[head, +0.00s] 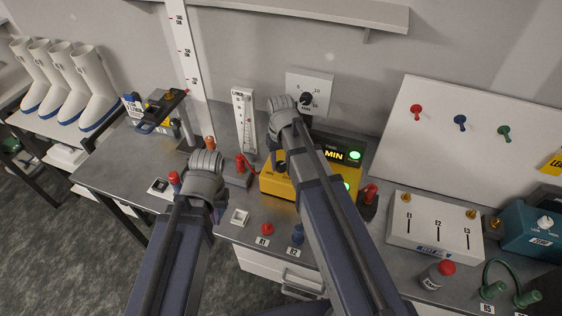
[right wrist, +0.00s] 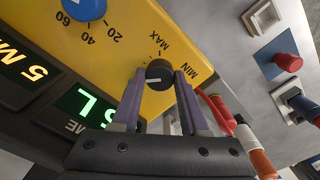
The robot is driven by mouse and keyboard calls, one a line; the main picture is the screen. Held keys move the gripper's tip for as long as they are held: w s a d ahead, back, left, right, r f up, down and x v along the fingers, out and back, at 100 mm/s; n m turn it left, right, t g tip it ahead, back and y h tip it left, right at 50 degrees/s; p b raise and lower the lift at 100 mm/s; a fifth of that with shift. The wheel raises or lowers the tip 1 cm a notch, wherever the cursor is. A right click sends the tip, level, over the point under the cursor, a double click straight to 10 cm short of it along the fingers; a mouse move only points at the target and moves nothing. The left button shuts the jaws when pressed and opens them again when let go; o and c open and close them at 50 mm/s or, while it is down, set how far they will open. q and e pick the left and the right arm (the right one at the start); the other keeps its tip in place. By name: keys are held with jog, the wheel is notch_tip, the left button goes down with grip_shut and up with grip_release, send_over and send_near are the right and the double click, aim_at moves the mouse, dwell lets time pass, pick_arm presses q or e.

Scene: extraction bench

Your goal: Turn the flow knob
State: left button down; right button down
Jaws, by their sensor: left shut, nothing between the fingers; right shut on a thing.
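In the right wrist view a small black knob (right wrist: 159,72) sits on the yellow face of a box, between MIN and MAX marks. A white line on it points to the left of the picture. My right gripper (right wrist: 160,76) is shut on this knob, one purple finger on each side. In the head view the yellow box (head: 270,184) stands on the bench, partly behind my right arm; my right gripper (head: 284,117) hides the knob there. My left gripper (head: 206,164) is over the bench to the left of the box; its fingertips are hidden.
A blue knob (right wrist: 84,6) with a 20 to 60 scale and green displays are close to the right gripper. A red plug (right wrist: 219,112) is beside it. A flow tube (head: 243,118) stands behind, and a white box (head: 435,226) is to the right.

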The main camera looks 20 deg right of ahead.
aim_at(281, 165)
jog(key=shift+n, duration=1.1)
jog(key=shift+c, duration=2.1)
grip_release()
jog(key=shift+r, duration=0.1)
notch_tip(281, 165, up, 8)
jog(key=p, duration=0.8)
jog(key=shift+f, duration=0.2)
jog(key=shift+f, duration=0.1)
